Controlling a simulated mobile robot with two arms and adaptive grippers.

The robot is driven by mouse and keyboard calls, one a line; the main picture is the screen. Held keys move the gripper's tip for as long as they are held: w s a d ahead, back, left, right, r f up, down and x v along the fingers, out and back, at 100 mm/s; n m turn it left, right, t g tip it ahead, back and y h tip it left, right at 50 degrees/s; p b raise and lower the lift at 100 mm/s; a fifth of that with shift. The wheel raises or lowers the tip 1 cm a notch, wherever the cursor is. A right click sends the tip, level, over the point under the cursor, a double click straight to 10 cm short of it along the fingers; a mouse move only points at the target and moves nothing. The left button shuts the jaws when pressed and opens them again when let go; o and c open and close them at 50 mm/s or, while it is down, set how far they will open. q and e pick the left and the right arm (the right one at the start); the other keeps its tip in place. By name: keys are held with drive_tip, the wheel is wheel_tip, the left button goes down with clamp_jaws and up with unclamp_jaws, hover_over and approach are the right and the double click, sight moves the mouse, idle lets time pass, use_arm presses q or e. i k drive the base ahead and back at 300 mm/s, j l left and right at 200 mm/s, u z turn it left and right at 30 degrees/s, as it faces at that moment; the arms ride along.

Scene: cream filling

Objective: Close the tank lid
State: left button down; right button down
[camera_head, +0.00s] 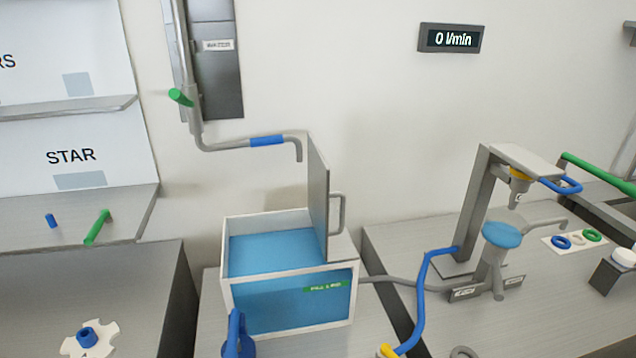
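The tank (226,285) is an open-topped box with white edges, blue liquid inside and a green label on its front. It stands on the grey counter in the middle of the view. Its grey lid (317,190) stands upright at the tank's right side, so the tank is open. A grey loop handle (342,214) sticks out from the lid's right face. Neither of my grippers is in view.
A pipe with a blue band (267,141) ends above the tank, close to the lid's top. A blue object (236,338) stands at the tank's front left corner. A blue hose (422,300) and a dispensing stand (475,205) are at the right.

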sight(319, 193)
drive_tip(key=l+u, duration=0.2)
drive_tip(key=l, duration=0.25)
drive_tip(key=l+u, duration=0.2)
drive_tip(key=l, duration=0.25)
drive_tip(key=k+l+u, duration=0.15)
drive_tip(key=l, duration=0.25)
drive_tip(key=k+l+u, duration=0.2)
drive_tip(key=l, duration=0.25)
drive_tip(key=k+l+u, duration=0.45)
drive_tip(key=l+u, duration=0.2)
